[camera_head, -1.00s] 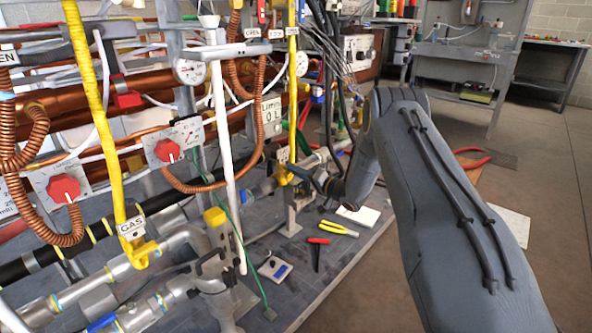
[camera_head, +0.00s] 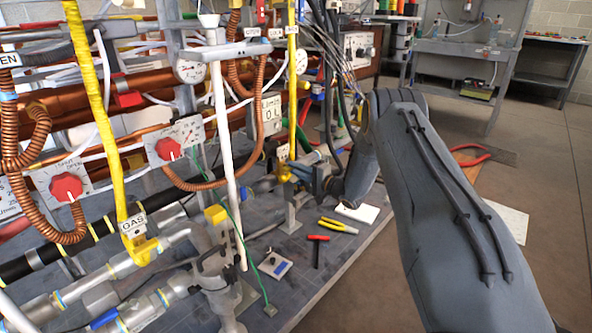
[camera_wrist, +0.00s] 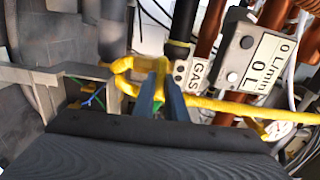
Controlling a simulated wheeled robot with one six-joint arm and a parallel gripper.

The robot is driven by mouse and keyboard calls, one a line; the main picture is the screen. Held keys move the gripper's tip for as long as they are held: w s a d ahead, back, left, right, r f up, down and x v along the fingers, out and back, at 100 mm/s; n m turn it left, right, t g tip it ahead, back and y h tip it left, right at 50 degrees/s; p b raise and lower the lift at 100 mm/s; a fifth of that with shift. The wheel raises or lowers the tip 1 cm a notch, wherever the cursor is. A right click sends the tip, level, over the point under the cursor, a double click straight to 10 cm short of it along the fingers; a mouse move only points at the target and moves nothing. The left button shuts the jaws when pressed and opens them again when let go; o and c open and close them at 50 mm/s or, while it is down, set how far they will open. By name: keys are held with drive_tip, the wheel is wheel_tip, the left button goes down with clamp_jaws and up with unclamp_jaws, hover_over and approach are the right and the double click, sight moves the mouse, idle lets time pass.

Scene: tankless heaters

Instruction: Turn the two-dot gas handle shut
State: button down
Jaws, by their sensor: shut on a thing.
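A yellow gas handle (camera_wrist: 161,66) sits between the fingertips of my gripper (camera_wrist: 160,88) in the wrist view. The dark blue-grey fingers are closed about it and hide part of it. The handle there is mostly hidden by the gripper. Another yellow handle (camera_head: 140,249) with a GAS tag (camera_head: 133,225) is at the near left.
A flow meter reading 0 L (camera_wrist: 255,50) and copper pipes stand close to the gripper. A grey bracket (camera_wrist: 60,77) is on its left. On the board lie yellow pliers (camera_head: 338,226) and a red-handled tool (camera_head: 318,239). Open floor lies to the right.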

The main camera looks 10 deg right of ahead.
idle(0.3)
drive_tip(key=c, duration=1.8)
unclamp_jaws()
drive_tip(key=p+v, duration=0.2)
drive_tip(key=v, duration=0.6)
drive_tip(key=shift+w, duration=0.1)
